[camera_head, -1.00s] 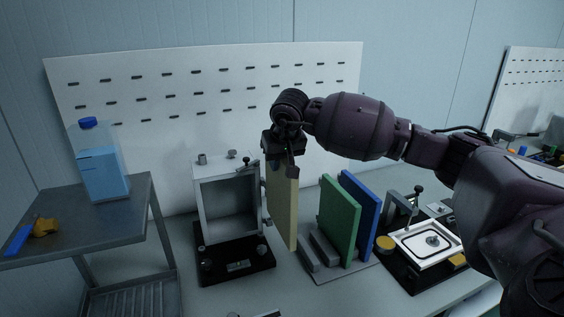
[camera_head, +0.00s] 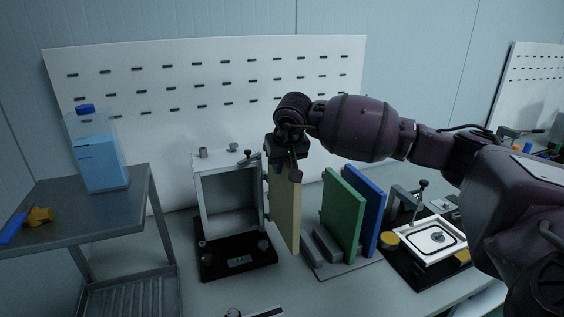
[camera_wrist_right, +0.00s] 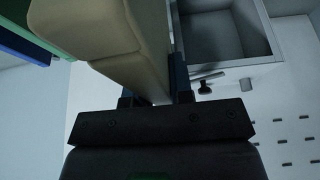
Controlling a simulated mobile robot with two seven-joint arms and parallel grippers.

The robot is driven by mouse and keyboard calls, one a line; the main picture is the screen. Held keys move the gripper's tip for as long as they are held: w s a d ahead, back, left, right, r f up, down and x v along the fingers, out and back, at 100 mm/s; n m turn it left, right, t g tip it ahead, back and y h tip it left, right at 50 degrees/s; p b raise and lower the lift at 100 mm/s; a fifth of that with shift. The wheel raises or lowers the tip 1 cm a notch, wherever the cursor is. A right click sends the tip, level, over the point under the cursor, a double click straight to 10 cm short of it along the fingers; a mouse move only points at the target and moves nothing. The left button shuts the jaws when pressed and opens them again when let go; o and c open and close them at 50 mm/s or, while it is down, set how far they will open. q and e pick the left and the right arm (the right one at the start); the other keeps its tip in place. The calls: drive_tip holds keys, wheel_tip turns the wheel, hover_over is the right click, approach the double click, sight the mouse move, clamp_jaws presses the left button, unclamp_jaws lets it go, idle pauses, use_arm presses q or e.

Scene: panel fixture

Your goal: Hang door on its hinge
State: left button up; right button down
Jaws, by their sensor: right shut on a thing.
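My right gripper (camera_head: 287,168) is shut on the top of a yellow-beige door panel (camera_head: 286,213), which hangs upright below it. In the right wrist view the door (camera_wrist_right: 105,35) sits between the fingers (camera_wrist_right: 157,88). A grey open-fronted box (camera_head: 229,202) on a black base (camera_head: 236,258) stands just left of the door. The box also shows in the right wrist view (camera_wrist_right: 262,40). The door's left edge is close beside the box's right side; I cannot tell whether the hinge parts touch or are engaged. My left gripper is not in view.
A green panel (camera_head: 342,213) and a blue panel (camera_head: 367,212) stand in a grey rack (camera_head: 345,269) to the right. A white tray fixture (camera_head: 432,240) is further right. A side table (camera_head: 100,213) at left holds a blue-liquid bottle (camera_head: 101,157).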

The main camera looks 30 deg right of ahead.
sight(281, 195)
wheel_tip(281, 195, down, 2)
drive_tip(key=shift+f+b, duration=0.25)
drive_tip(key=shift+b, duration=0.4)
use_arm(q)
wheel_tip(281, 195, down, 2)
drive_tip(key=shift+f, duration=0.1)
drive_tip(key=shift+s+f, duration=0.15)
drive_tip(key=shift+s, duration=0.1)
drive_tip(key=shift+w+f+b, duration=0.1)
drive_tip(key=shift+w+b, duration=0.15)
drive_tip(key=shift+b, duration=0.1)
idle(0.6)
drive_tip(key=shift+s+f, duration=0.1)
idle(0.4)
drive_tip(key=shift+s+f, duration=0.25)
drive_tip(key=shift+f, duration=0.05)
